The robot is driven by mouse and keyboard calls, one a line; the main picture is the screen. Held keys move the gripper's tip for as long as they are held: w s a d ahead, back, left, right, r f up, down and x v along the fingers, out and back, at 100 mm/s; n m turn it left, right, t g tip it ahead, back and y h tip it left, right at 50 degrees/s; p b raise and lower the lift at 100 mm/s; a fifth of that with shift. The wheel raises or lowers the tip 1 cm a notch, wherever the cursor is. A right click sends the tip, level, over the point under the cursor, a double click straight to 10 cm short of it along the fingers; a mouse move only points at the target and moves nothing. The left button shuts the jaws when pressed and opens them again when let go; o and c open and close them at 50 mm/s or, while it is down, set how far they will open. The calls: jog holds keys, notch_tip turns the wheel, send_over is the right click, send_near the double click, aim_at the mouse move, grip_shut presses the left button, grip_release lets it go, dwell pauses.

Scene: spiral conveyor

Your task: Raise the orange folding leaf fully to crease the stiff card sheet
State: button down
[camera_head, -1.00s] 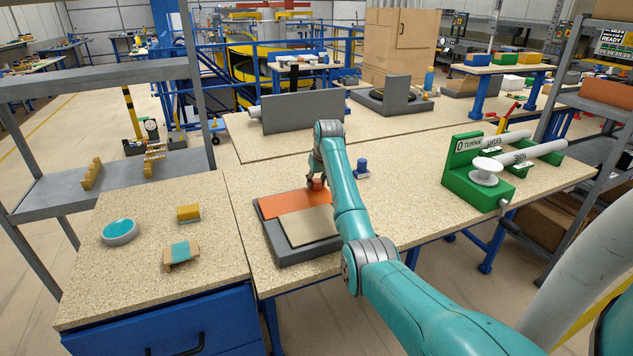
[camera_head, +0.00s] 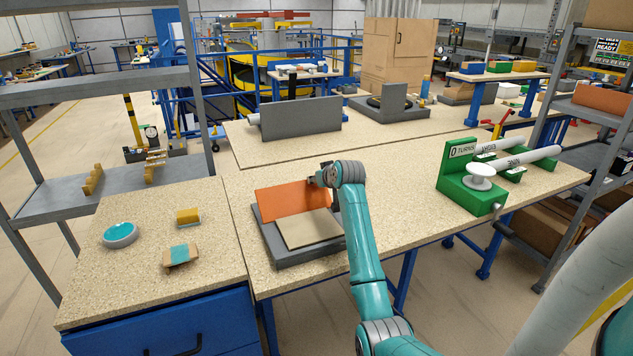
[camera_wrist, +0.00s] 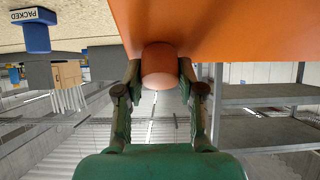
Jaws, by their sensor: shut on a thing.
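The orange folding leaf (camera_head: 291,203) stands tilted up from the back part of the grey folding base (camera_head: 290,258). The tan card sheet (camera_head: 308,230) lies on the base in front of the leaf; whether part of it is behind the leaf is hidden. My gripper (camera_head: 322,180) is at the leaf's upper right edge, partly hidden by my wrist. In the wrist view my gripper (camera_wrist: 160,72) is shut on the leaf's round orange knob (camera_wrist: 160,62), one finger on each side, with the leaf's underside (camera_wrist: 225,25) filling the top.
A green winding stand (camera_head: 462,185) with a white spool is at the right of the table. A grey upright plate (camera_head: 300,118) stands behind. The side bench holds a teal-topped round dish (camera_head: 120,235), a yellow block (camera_head: 188,216) and a wood-and-teal piece (camera_head: 181,256). A blue stamp marked PACKED shows in the wrist view (camera_wrist: 36,32).

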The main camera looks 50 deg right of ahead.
jog(key=shift+s+a+r+t+h, duration=0.25)
jog(key=shift+s+t, duration=0.1)
jog(key=shift+t, duration=0.1)
jog(key=shift+s+a+r+t+h, duration=0.15)
jog(key=shift+s+a+t+h, duration=0.1)
jog(key=shift+s+t, duration=0.15)
jog(key=c, duration=0.7)
grip_release()
jog(key=v, duration=1.2)
jog(key=shift+f, duration=0.1)
